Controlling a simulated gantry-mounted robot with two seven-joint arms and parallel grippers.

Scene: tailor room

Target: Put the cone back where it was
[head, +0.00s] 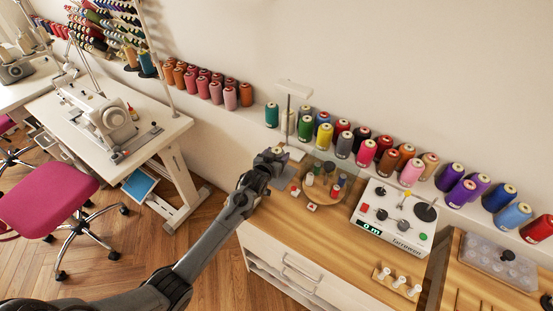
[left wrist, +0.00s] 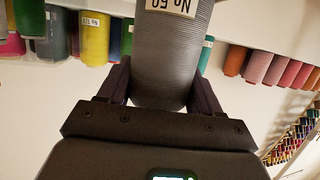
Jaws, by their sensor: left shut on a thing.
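My left gripper (head: 272,158) is above the left end of the wooden cabinet top, by the thread stand (head: 289,92). In the left wrist view, its two dark fingers are shut on a dark grey thread cone (left wrist: 170,55). The cone's far end is cut off by the picture edge. In the head view I cannot clearly tell the held cone from the grey gripper. My right gripper is in neither view.
A long row of coloured cones stands on the wall ledge (head: 455,205) behind. A round wooden tray (head: 322,195) with small spools lies right of my gripper, near a white control box (head: 395,218). A sewing table (head: 150,128) is left.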

